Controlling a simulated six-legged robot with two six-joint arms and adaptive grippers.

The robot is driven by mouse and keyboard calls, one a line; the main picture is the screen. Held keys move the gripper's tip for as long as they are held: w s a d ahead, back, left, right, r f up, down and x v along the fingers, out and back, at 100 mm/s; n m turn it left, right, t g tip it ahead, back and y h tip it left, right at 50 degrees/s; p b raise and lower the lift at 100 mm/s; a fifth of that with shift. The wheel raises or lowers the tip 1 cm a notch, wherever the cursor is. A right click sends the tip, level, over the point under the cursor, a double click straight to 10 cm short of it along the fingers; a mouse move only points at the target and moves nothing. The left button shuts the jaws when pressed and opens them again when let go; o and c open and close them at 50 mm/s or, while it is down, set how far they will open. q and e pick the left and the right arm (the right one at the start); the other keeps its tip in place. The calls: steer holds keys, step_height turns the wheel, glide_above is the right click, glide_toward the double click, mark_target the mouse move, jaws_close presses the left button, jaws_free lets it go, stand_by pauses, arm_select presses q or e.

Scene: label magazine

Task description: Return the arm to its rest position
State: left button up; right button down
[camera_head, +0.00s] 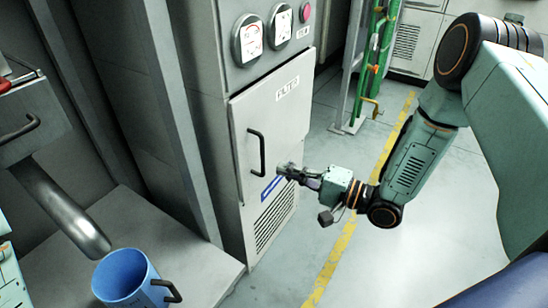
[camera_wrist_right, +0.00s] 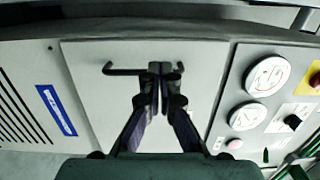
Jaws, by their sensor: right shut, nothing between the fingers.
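My right arm reaches in from the right in the head view, and its gripper (camera_head: 283,168) is shut and empty in front of the grey filter cabinet door (camera_head: 272,110). The door is closed. Its black handle (camera_head: 258,152) is just left of the fingertips, with a gap in the picture. In the right wrist view my shut fingers (camera_wrist_right: 161,72) cover one end of the handle (camera_wrist_right: 125,69). Whether they touch it cannot be told. My left gripper is not in view.
Above the door are two round gauges (camera_head: 248,39) and a red button (camera_head: 306,12). A blue mug (camera_head: 122,275) stands at lower left under a metal spout (camera_head: 65,207). A green frame (camera_head: 376,60) stands behind. The floor around the yellow line (camera_head: 343,240) is clear.

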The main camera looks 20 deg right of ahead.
steer(key=p+v, duration=0.1)
steer(key=v, duration=0.2)
steer(key=shift+s+a+f, duration=0.1)
steer(key=shift+s, duration=0.05)
stand_by(0.3)
